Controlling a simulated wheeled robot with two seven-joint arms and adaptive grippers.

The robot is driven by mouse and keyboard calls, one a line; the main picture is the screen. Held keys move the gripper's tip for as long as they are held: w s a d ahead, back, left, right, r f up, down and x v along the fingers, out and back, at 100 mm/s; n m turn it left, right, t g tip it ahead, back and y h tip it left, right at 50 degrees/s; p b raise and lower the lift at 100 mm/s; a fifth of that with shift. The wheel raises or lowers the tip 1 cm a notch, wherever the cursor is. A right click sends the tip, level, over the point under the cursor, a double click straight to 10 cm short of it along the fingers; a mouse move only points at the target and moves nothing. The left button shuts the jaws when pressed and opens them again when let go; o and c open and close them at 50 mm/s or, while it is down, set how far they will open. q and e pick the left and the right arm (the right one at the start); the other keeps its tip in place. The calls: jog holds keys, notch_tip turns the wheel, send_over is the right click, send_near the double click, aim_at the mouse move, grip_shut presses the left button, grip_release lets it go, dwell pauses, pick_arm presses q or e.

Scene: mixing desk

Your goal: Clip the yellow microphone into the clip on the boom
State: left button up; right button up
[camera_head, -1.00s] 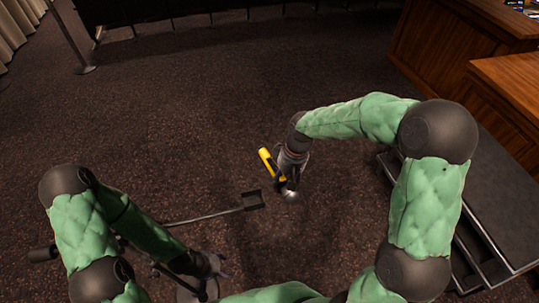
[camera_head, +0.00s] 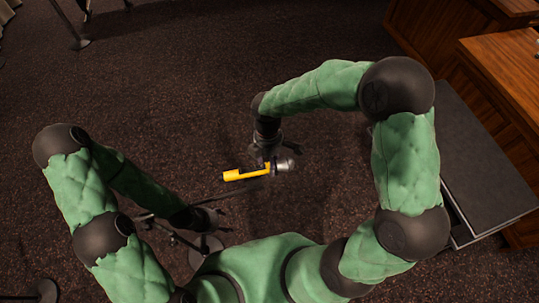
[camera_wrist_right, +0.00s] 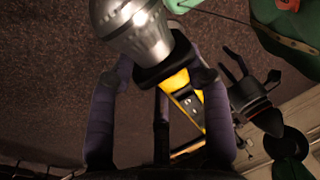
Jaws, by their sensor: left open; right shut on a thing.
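The yellow microphone (camera_head: 243,174) has a silver head and lies roughly level in the head view, its head to the right. My right gripper (camera_head: 270,163) is shut on it close to the silver head. In the right wrist view the silver head (camera_wrist_right: 133,32) and yellow body (camera_wrist_right: 184,92) show between its fingers. The thin boom (camera_head: 232,191) runs up from the lower left and passes under the microphone. The clip at its end is hidden, so I cannot tell whether they touch. My left gripper (camera_head: 216,215) is open, beside the boom's lower part.
The stand's round base (camera_head: 206,248) is on the carpet below my left gripper. Another round base (camera_head: 43,291) is at the lower left. A dark platform (camera_head: 485,165) and wooden desk (camera_head: 505,75) stand at the right.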

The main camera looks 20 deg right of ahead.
notch_tip(320, 180, down, 7)
jog(key=b, duration=0.5)
jog(key=shift+s, duration=0.3)
